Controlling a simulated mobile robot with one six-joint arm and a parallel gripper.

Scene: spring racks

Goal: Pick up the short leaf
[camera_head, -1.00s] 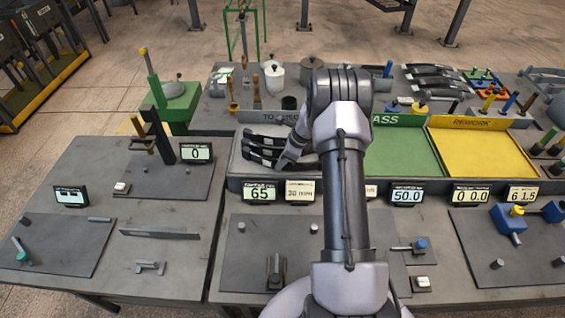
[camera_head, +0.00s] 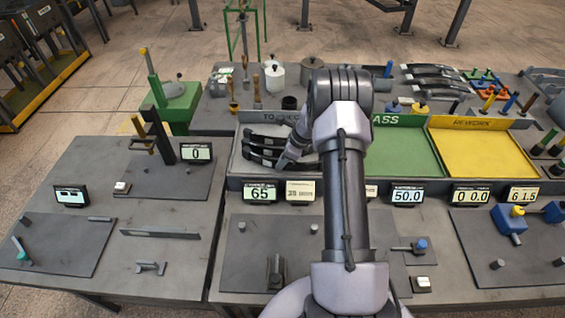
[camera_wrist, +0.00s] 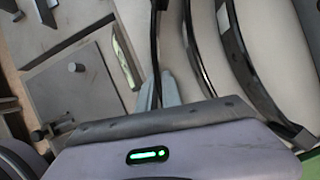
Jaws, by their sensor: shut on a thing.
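Several dark curved leaves lie side by side in the grey left bay of the long tray (camera_head: 235,165). The farthest leaf (camera_head: 268,141) and the middle leaf (camera_head: 262,152) are clear in the head view. My gripper (camera_head: 285,161) is down in that bay at the nearest leaf. In the wrist view my gripper (camera_wrist: 165,92) is shut on a thin dark leaf (camera_wrist: 156,45), seen nearly edge-on, which I take as the short leaf. Another leaf (camera_wrist: 235,60) curves beside it, apart from the fingers. I cannot tell whether the held leaf is clear of the tray floor.
The tray's green bay (camera_head: 400,155) and yellow bay (camera_head: 480,152) are empty. Small displays (camera_head: 260,193) stand along the tray's front. White pots (camera_head: 274,78) and wooden-handled tools (camera_head: 257,93) stand behind it. A loose flat strip (camera_head: 160,234) lies on the left table.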

